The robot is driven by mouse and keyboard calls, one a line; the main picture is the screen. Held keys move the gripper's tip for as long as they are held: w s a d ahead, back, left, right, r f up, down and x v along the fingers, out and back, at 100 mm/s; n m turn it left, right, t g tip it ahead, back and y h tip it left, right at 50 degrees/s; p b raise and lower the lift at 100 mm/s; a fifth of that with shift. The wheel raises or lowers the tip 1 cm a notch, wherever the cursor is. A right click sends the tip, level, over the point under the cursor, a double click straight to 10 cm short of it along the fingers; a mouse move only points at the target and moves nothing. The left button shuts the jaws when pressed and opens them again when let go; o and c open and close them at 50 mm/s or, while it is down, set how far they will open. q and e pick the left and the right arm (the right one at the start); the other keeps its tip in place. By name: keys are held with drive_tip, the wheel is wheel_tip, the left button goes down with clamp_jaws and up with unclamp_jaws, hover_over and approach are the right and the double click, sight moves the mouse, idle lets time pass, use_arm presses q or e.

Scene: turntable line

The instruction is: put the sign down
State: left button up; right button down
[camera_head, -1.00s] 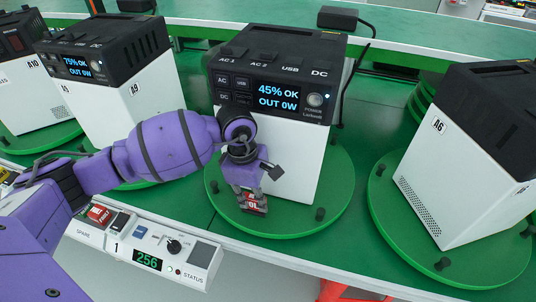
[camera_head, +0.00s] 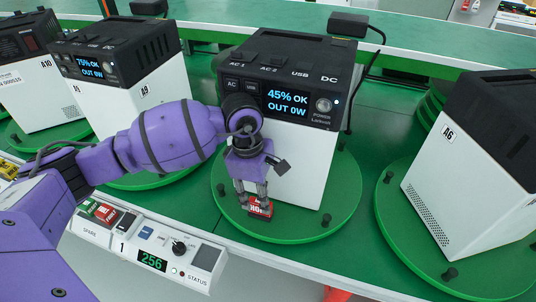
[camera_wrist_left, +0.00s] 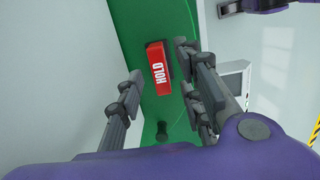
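The small red sign with white HOLD lettering (camera_head: 259,208) lies on the green round turntable (camera_head: 300,229), in front of the power unit (camera_head: 302,160) whose screen reads 45% OK, OUT 0W. My left gripper (camera_head: 252,194) is over the sign with its fingers pointing down. The left wrist view shows the sign (camera_wrist_left: 157,62) between the spread fingers (camera_wrist_left: 158,82), with a gap on both sides. The fingers are open and hold nothing. Part of the sign's top edge is hidden by a fingertip in the head view. My right gripper is not in view.
Unit A6 (camera_head: 450,190) stands on another turntable to the right; A9 (camera_head: 120,100) and A10 (camera_head: 35,95) stand left. A control box (camera_head: 150,250) showing 256 is at the front edge. Dark pegs stick up from the turntable rim close to my gripper.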

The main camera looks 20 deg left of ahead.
sight(256, 199)
use_arm(q)
wheel_tip(256, 199, up, 9)
drive_tip(key=a, duration=0.1)
drive_tip(key=shift+w, duration=0.1)
idle(0.3)
